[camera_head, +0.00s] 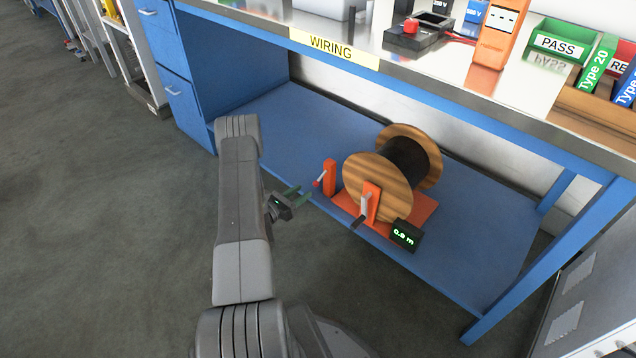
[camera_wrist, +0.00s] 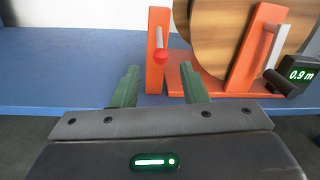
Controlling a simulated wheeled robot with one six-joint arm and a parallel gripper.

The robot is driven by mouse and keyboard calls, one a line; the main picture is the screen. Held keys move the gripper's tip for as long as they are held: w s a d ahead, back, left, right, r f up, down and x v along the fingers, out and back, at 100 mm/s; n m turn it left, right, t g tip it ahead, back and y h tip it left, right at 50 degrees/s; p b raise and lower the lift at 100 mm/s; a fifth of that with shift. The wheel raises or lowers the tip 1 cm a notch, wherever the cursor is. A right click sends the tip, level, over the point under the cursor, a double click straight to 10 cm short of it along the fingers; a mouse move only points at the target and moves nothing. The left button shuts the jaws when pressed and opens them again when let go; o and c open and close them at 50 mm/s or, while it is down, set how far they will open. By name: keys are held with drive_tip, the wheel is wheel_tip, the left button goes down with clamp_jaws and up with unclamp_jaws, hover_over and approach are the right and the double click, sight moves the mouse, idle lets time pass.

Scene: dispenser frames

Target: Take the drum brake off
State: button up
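The wooden cable drum (camera_head: 376,186) with dark cable sits on an orange stand (camera_head: 430,208) on the blue lower shelf; its near flange (camera_wrist: 210,35) shows in the wrist view. Left of it stands an orange post (camera_head: 330,176) with a short grey lever ending in a red knob (camera_head: 317,184), which looks like the brake. In the wrist view, this red knob (camera_wrist: 160,56) is ahead of my gripper, between the lines of its fingers. My gripper (camera_head: 299,195) is open, its green fingers (camera_wrist: 159,80) apart, with nothing seen between them. Contact with the knob is not visible.
A crank handle (camera_head: 361,214) and a display (camera_head: 406,235), reading 0.9 m in the wrist view, are at the drum's near side. The workbench top (camera_head: 440,72) overhangs the shelf (camera_head: 270,125). A blue drawer unit (camera_head: 178,85) stands left; the shelf's left part is bare.

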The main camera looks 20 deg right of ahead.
sight(318, 180)
drive_tip(key=b+x, duration=0.2)
drive_tip(key=x, duration=0.6)
drive_tip(key=shift+d, duration=0.35)
clamp_jaws()
